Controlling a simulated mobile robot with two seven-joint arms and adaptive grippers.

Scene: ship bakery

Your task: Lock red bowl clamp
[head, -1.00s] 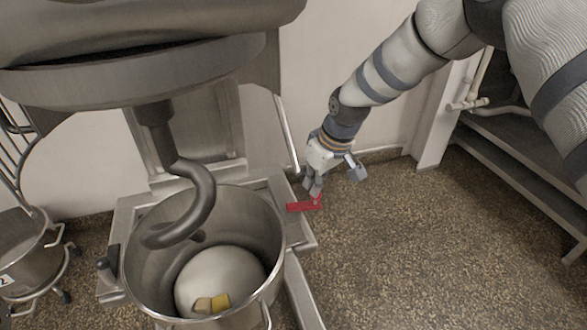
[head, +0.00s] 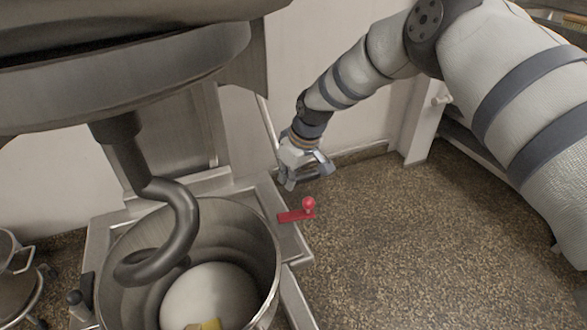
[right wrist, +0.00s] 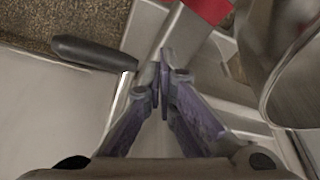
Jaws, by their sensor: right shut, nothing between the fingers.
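The red bowl clamp (head: 297,215) is a flat red lever with a round red knob, on the right side of the mixer's bowl cradle in the head view. Its lever lies roughly level and its knob end sticks out to the right over the floor. Part of the red lever (right wrist: 208,10) shows at the top of the right wrist view. My right gripper (head: 288,184) is above and behind the clamp, apart from it. Its fingertips (right wrist: 161,62) are together with nothing between them. My left gripper is not in view.
The steel mixing bowl (head: 272,262) holds pale dough and yellow pieces. A dough hook (head: 190,215) hangs into it from the mixer head. A black-handled lever (right wrist: 95,52) shows near the fingers in the right wrist view. The speckled floor to the right is clear.

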